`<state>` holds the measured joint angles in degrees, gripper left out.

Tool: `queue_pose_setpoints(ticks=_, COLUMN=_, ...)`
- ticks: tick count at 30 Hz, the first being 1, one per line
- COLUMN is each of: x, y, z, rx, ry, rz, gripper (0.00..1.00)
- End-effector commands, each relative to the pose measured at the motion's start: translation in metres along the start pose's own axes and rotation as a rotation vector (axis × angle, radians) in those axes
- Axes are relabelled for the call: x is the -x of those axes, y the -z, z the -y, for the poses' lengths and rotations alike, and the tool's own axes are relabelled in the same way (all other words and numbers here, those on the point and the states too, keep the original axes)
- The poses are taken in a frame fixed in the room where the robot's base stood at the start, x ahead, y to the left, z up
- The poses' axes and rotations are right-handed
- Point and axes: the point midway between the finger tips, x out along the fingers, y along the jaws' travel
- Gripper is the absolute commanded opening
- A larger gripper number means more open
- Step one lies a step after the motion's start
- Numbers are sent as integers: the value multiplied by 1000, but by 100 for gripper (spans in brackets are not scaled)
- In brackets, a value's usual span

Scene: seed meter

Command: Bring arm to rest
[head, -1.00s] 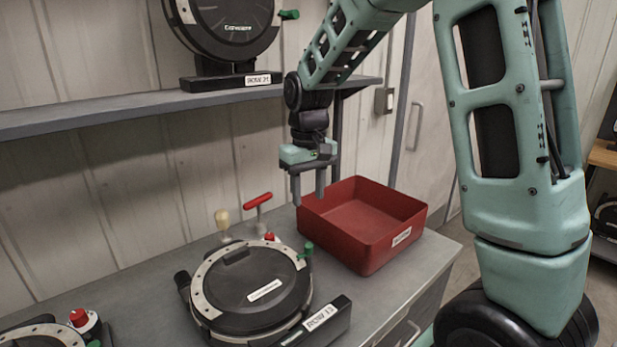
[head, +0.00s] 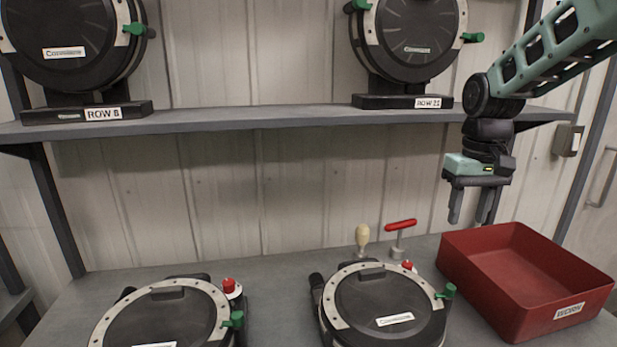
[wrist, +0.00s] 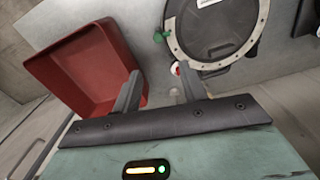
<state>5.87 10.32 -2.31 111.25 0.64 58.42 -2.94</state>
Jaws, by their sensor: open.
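My gripper (head: 470,205) hangs from my green arm at the right of the head view, fingers pointing down. Its fingers are apart with nothing between them. It is in the air above the bench, near the left rear of the red bin. In the wrist view my gripper (wrist: 158,88) also shows two separated fingers, with the red bin (wrist: 85,70) to the left and a seed meter (wrist: 212,28) to the upper right.
The red bin (head: 480,290) stands on the bench's right. Two seed meters (head: 385,300) (head: 165,315) lie on the bench. A red T-handled tool (head: 400,226) and a pale-knobbed tool (head: 362,238) stand behind. A shelf (head: 250,118) above carries two upright meters (head: 410,35) (head: 70,40).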

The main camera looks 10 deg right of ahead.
Motion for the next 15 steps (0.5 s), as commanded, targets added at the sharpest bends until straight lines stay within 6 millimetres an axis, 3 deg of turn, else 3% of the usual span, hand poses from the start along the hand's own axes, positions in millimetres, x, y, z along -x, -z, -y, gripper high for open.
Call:
queue_pose_setpoints(ticks=5, x=-12, y=-30, z=66, rx=143, ry=27, rz=-4, gripper=43)
queue_pose_setpoints(ticks=9, x=-30, y=-90, z=143, rx=340, ry=54, rz=-6, gripper=43)
queue_pose_setpoints(ticks=12, x=-44, y=-144, z=182, rx=481, ry=63, rz=-6, gripper=43)
queue_pose_setpoints(ticks=15, x=-58, y=-194, z=205, rx=607, ry=62, rz=-7, gripper=43)
